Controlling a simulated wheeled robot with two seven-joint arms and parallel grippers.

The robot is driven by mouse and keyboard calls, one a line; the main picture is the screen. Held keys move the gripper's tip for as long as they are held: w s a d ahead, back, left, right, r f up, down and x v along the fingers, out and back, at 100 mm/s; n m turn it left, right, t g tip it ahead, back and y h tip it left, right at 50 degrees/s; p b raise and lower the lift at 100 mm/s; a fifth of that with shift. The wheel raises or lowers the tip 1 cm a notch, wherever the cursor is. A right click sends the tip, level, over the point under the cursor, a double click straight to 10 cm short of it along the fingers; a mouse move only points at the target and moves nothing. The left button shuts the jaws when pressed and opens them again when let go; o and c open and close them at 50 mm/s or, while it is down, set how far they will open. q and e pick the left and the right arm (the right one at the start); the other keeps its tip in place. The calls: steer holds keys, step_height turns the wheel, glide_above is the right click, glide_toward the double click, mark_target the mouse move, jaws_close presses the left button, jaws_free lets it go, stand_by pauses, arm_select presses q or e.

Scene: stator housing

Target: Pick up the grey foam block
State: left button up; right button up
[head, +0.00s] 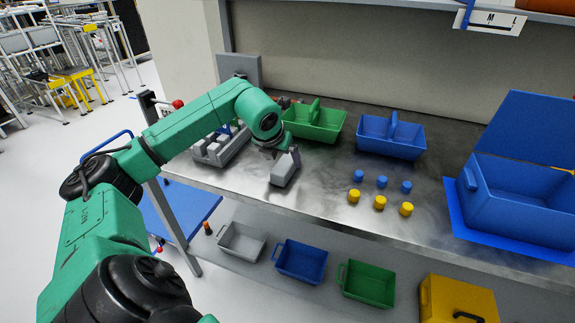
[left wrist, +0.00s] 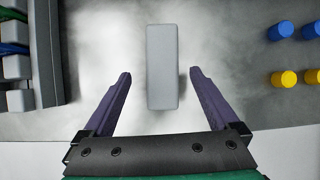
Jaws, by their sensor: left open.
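The grey foam block (head: 285,169) lies on the metal bench top, below my left gripper. In the left wrist view the grey foam block (left wrist: 162,66) is a long upright rectangle, its lower part between the two purple fingers. My left gripper (left wrist: 161,76) is open, with a gap on each side of the block, and nothing is held. In the head view the left gripper (head: 275,150) is small and partly hidden by the arm, just at the block's upper end. My right gripper is not in view.
A grey rack (head: 222,148) stands left of the block. Green (head: 315,121) and blue (head: 391,136) bins stand behind it. Several blue and yellow cylinders (head: 380,202) stand to the right, before a large blue box (head: 515,205). Bench between block and cylinders is clear.

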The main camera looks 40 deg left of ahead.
mark_target(286, 163)
arm_select(q)
steer(key=x, duration=0.2)
steer(key=p+x, duration=0.1)
steer(key=x, duration=0.1)
steer(key=shift+w+d, duration=0.1)
steer(key=shift+d, duration=0.15)
steer(key=shift+w+a+f, duration=0.15)
steer(key=shift+w+f, duration=0.05)
steer(key=shift+f, duration=0.2)
steer(key=shift+f, duration=0.1)
steer(key=shift+s, duration=0.1)
steer(key=c, duration=1.5)
